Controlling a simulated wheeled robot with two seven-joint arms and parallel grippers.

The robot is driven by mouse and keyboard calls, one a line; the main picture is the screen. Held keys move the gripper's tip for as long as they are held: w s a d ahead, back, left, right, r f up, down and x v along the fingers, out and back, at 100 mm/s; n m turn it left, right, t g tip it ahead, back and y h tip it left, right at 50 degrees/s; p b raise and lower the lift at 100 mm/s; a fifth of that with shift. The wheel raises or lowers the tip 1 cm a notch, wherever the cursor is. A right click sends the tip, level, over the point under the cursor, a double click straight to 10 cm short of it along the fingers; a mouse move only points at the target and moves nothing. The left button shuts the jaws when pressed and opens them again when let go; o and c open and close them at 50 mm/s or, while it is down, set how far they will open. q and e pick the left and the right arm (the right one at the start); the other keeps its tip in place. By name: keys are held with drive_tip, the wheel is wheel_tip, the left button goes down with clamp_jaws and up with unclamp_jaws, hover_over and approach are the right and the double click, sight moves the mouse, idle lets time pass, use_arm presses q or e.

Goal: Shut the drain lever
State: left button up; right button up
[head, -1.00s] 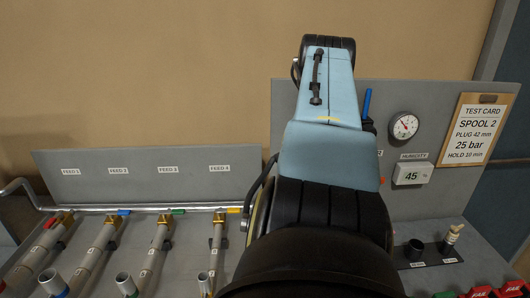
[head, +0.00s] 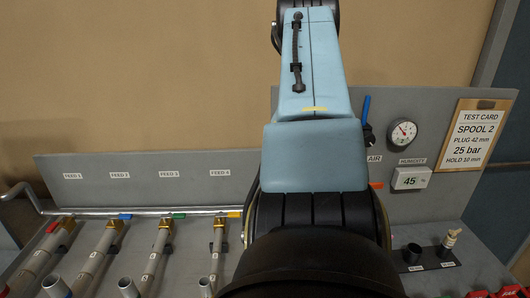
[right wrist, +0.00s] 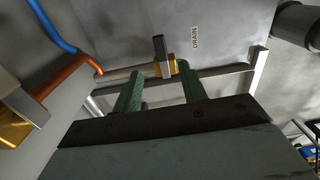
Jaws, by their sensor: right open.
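In the right wrist view, a dark lever (right wrist: 159,45) stands on a brass valve body (right wrist: 164,67) on a thin pipe. A DRAIN label (right wrist: 195,37) is on the grey surface to its right. My right gripper (right wrist: 160,75) has two green fingers, spread apart and empty. The lever and brass body appear between and just beyond the fingertips. The right finger overlaps the brass in the picture, and I cannot tell whether they touch. In the head view my arm hides the drain area and the right gripper. My left gripper is not in view.
In the right wrist view, a blue hose (right wrist: 52,28) and an orange pipe (right wrist: 70,76) run at left, near a brass fitting (right wrist: 14,128). A metal frame bar (right wrist: 260,72) stands at right. The head view shows a gauge (head: 403,133) and several feed pipes.

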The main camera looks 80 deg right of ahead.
wheel_tip(320, 180, up, 4)
drive_tip(key=shift+r+p, duration=0.25)
drive_tip(key=shift+p, duration=0.05)
